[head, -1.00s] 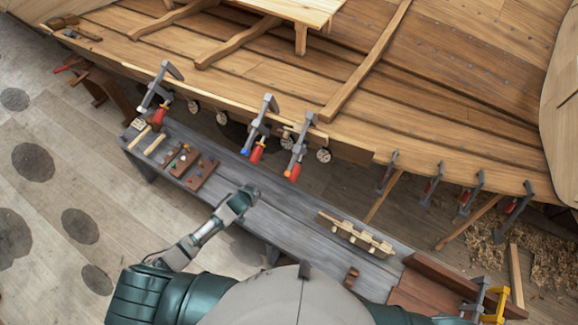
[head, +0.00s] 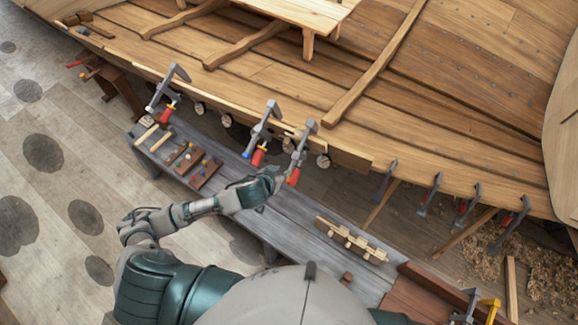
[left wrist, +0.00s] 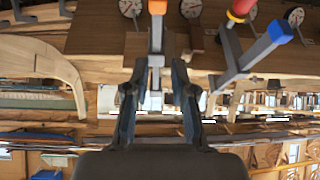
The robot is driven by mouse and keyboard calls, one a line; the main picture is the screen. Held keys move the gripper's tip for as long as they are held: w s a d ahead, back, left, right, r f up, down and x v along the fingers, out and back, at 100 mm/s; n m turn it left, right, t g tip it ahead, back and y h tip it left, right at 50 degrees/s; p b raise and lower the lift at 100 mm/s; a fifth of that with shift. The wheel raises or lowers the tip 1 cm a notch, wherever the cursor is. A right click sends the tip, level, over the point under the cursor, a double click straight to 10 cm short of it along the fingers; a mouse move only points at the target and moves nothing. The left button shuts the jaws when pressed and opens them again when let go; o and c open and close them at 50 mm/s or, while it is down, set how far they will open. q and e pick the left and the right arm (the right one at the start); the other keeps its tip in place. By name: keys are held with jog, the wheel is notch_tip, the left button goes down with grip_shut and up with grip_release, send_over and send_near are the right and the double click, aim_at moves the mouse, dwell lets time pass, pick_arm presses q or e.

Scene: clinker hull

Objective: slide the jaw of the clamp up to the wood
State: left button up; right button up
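In the head view, several grey bar clamps hang along the plank edge of the wooden hull (head: 400,120). My left gripper (head: 272,178) is beside the lower end of a clamp with a red handle (head: 300,150), right of the blue-tipped clamp (head: 262,130). In the left wrist view, my left gripper's fingers (left wrist: 157,80) are apart, with a grey bar with an orange end (left wrist: 156,60) showing between them. Contact cannot be told. The blue-tipped clamp (left wrist: 262,45) is to the right. My right gripper is out of view.
A grey bench (head: 290,228) runs below the hull, with brown trays of small parts (head: 205,174) and a wooden rack (head: 350,240) on it. Another clamp (head: 168,88) hangs at the left. More clamps (head: 430,195) hang at the right.

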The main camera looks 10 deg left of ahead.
aim_at(294, 157)
pick_arm(q)
jog(key=x, duration=0.2)
jog(key=b+x, duration=0.1)
jog(key=x, duration=0.2)
jog(key=b+x, duration=0.1)
jog(key=x, duration=0.2)
jog(key=shift+s+d, duration=0.1)
jog(key=shift+d, duration=0.25)
jog(key=shift+w+f, duration=0.35)
jog(key=shift+w, duration=0.1)
jog(key=shift+w+a+f, duration=0.1)
jog(key=shift+w+a, duration=0.05)
jog(key=shift+c, duration=0.4)
jog(key=shift+w+d, duration=0.1)
jog(key=shift+d, duration=0.1)
jog(key=shift+w+r, duration=0.25)
jog(key=shift+w, duration=0.3)
jog(key=shift+w+d+r+p, duration=0.15)
jog(key=shift+w+r+p, duration=0.45)
jog(key=shift+w, duration=0.2)
